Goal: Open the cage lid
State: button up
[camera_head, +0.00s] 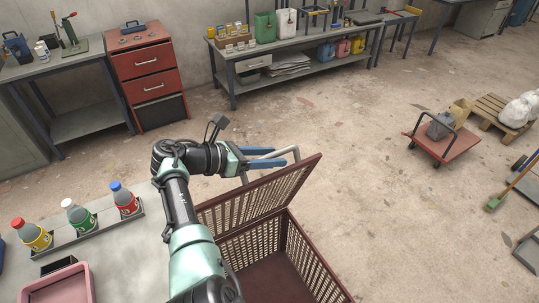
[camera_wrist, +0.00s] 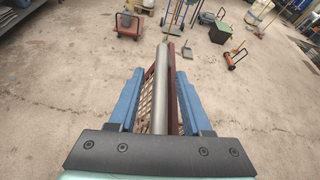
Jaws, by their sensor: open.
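The cage (camera_head: 318,272) is a dark red crate with slatted walls, at the lower middle of the head view. Its lid (camera_head: 262,190) is raised and tilted up at an angle, and the inside of the cage shows below it. A grey bar handle (camera_head: 288,151) sits at the lid's upper edge. My gripper (camera_head: 276,157) has blue fingers, which are open at the handle. In the wrist view, the handle bar (camera_wrist: 161,90) runs between the two fingers, with gaps on both sides. The lid's edge (camera_wrist: 172,75) shows beside the bar.
A bench (camera_head: 60,235) at the left holds several bottles and a pink tray (camera_head: 62,287). A red drawer cabinet (camera_head: 148,72) and a workbench (camera_head: 300,50) stand along the back wall. A red cart (camera_head: 443,143) stands at the right. The floor between is clear.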

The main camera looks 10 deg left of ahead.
jog(key=shift+r, duration=0.1)
jog(key=b+v, duration=0.3)
jog(key=v, duration=1)
jog(key=shift+w, duration=0.1)
